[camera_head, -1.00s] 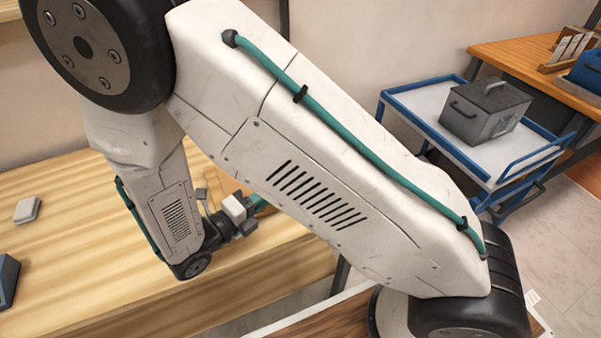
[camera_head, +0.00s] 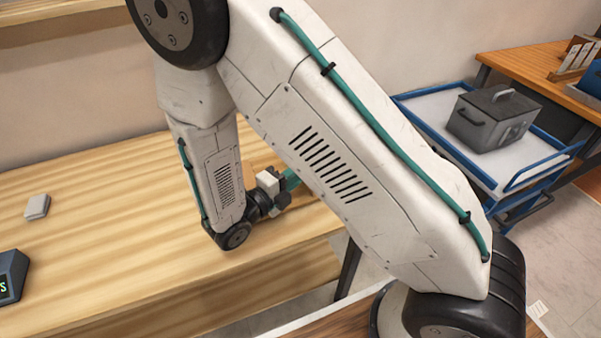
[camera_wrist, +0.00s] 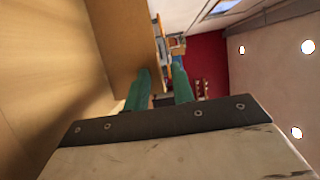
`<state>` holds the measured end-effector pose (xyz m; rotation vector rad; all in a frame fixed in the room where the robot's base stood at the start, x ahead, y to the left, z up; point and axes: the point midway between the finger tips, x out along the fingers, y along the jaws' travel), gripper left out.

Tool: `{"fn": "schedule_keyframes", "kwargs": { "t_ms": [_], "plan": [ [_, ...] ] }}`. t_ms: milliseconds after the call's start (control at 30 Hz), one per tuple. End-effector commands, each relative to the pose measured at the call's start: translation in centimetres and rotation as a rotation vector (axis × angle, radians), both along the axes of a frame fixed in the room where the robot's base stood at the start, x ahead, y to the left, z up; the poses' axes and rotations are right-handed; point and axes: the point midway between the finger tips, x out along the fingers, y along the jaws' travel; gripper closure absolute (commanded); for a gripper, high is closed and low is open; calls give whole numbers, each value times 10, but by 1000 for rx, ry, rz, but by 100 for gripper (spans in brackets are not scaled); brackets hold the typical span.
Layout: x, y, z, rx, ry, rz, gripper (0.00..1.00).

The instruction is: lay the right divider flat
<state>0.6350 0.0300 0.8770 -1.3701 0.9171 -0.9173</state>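I cannot make out the right divider in either view. My gripper (camera_wrist: 161,90) has two green fingers in the wrist view, spread apart with an empty gap between them. In the head view my gripper (camera_head: 284,182) is low over the right part of the wooden table (camera_head: 100,210), partly hidden behind my arm. In the wrist view a brown flat-sided surface (camera_wrist: 120,40) lies just left of the fingers. I cannot tell whether it is a panel, a box side or the table, nor whether the left finger touches it.
A small pale grey block (camera_head: 37,206) and a dark device with a lit display (camera_head: 10,276) are at the table's left. A blue cart (camera_head: 428,92) carrying a grey lidded box (camera_head: 492,118) stands at the right. The table's middle-left is clear.

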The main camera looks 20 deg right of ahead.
Motion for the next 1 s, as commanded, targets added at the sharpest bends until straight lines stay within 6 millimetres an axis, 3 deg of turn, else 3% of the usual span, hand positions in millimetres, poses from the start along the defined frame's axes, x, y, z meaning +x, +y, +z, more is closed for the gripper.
{"fn": "schedule_keyframes", "kwargs": {
  "t_ms": [167,233,267,1000],
  "plan": [
    [0,0,0,0,0,1,78],
    [0,1,0,0,0,1,98],
    [0,1,0,0,0,1,100],
    [0,1,0,0,0,2,100]
  ]
}}
